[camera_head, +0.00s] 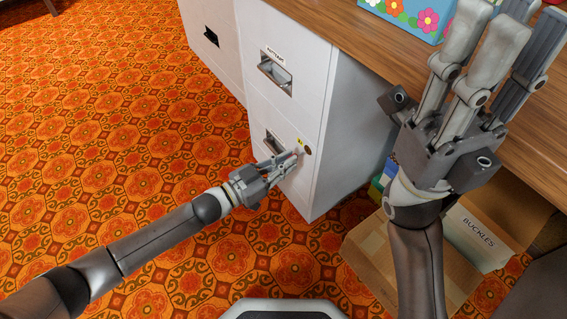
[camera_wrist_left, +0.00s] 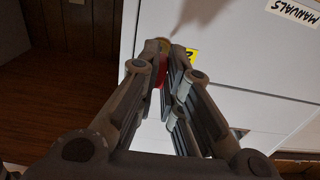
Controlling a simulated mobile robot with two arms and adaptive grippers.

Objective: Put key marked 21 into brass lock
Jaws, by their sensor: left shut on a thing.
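My left gripper (camera_head: 297,156) reaches the lower drawer front of the white cabinet and is shut. In the left wrist view its fingertips (camera_wrist_left: 165,68) close on a small red thing (camera_wrist_left: 158,76), which looks like the key's head; the rest of the key and any number on it are hidden. A round brownish lock (camera_head: 307,150) sits on the drawer front just beside the fingertips. A brass-coloured round part (camera_wrist_left: 164,43) shows just beyond them in the wrist view. I cannot tell whether the key is inside the lock. My right gripper (camera_head: 505,45) is raised, open and empty.
A yellow label (camera_head: 300,141) is on the cabinet (camera_head: 330,90) by the lock. The wooden tabletop (camera_head: 400,40) and flowered box (camera_head: 415,15) are above right. An open cardboard box (camera_head: 370,250) with a box marked BUCKLES (camera_head: 475,240) stands below right.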

